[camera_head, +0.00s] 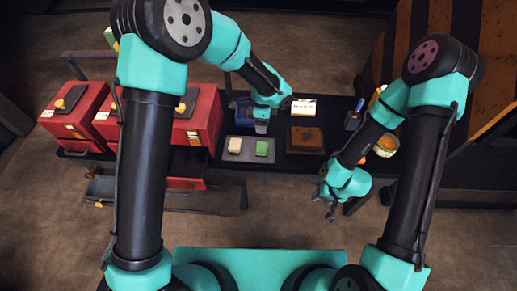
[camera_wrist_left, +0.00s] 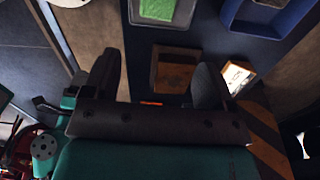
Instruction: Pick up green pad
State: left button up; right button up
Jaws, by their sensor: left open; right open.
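The green pad (camera_head: 262,148) lies on a small grey tray (camera_head: 247,159), to the right of a cream pad (camera_head: 235,145). In the left wrist view the green pad (camera_wrist_left: 172,17) is at the top edge, partly cut off. My left gripper (camera_head: 261,126) is above the bench, just behind the tray in the head view; its fingers are hard to make out there. The left wrist view shows my left gripper (camera_wrist_left: 157,85) open, with its fingers apart and nothing held. My right gripper (camera_head: 326,202) is open and empty, low in front of the bench.
A blue bin (camera_head: 243,113) stands behind the tray. A brown wooden box (camera_head: 307,140) and a white card (camera_head: 304,107) are to its right. A container with orange contents (camera_head: 386,146) is at the bench's right end. Red boxes (camera_head: 200,122) fill the left.

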aim_at(262, 146)
pick_arm(q)
notch_tip(262, 146, down, 12)
jog(key=shift+f, duration=0.1)
dwell(0.6)
jog(key=shift+s+a+f, duration=0.1)
jog(key=shift+s+f, duration=0.05)
jog(key=shift+f, duration=2.45)
jog(key=c, duration=0.7)
